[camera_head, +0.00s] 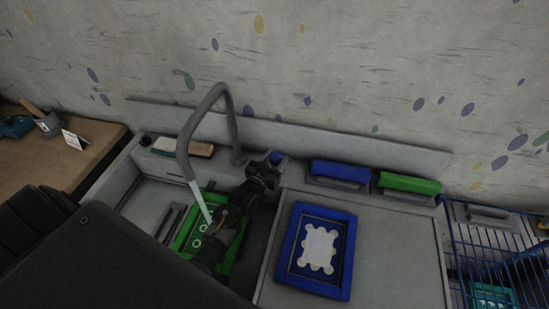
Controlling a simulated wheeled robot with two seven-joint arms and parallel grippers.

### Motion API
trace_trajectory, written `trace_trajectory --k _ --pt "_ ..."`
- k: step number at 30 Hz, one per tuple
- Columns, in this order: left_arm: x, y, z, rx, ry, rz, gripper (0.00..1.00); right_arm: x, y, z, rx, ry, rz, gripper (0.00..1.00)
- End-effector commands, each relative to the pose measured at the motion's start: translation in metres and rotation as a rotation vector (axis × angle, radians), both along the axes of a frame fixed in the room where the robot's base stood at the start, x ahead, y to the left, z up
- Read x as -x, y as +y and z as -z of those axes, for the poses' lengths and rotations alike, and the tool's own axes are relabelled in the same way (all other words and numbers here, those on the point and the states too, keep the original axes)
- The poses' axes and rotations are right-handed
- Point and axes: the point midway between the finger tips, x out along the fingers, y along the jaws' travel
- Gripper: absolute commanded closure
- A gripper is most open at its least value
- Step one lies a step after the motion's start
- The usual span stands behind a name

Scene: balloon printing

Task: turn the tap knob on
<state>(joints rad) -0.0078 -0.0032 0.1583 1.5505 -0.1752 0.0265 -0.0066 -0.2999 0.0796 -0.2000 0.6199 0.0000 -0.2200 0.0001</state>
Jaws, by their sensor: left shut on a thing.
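The grey tap (235,130) rises behind the sink and its spout bends down to the left. A pale stream of water (200,202) runs from the spout toward a green frame (183,236) in the sink. The blue tap knob (278,157) is to the right of the tap's base. My left gripper (271,163) is at the knob and shut on it, and its fingers hide part of the knob. My left arm crosses over the sink and covers part of the green frame. My right gripper is not in view.
A blue-framed screen (347,259) lies on the grey counter (395,250) to the right. Blue (340,171) and green (409,184) blocks sit behind it. A brush (183,147) lies on the back ledge. A blue wire basket (500,265) is at far right.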

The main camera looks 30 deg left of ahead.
Motion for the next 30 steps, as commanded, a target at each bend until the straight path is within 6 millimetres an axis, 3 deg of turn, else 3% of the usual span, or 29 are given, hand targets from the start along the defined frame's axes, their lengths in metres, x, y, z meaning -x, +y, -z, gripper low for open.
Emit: trace_trajectory --k 15,16,21,30 --pt "-0.0001 -0.0002 -0.0001 0.0 -0.001 -0.025 0.75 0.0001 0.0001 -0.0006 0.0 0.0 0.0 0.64" --pt "-0.0001 -0.0002 -0.0001 0.0 -0.001 -0.025 0.51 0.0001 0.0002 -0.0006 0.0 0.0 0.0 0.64" --pt "-0.0002 -0.0003 -0.0002 0.0 -0.001 -0.025 0.31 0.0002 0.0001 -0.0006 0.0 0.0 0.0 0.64" --pt "0.0019 -0.0005 0.0004 -0.001 -0.001 -0.024 0.31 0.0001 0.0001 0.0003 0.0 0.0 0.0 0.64"
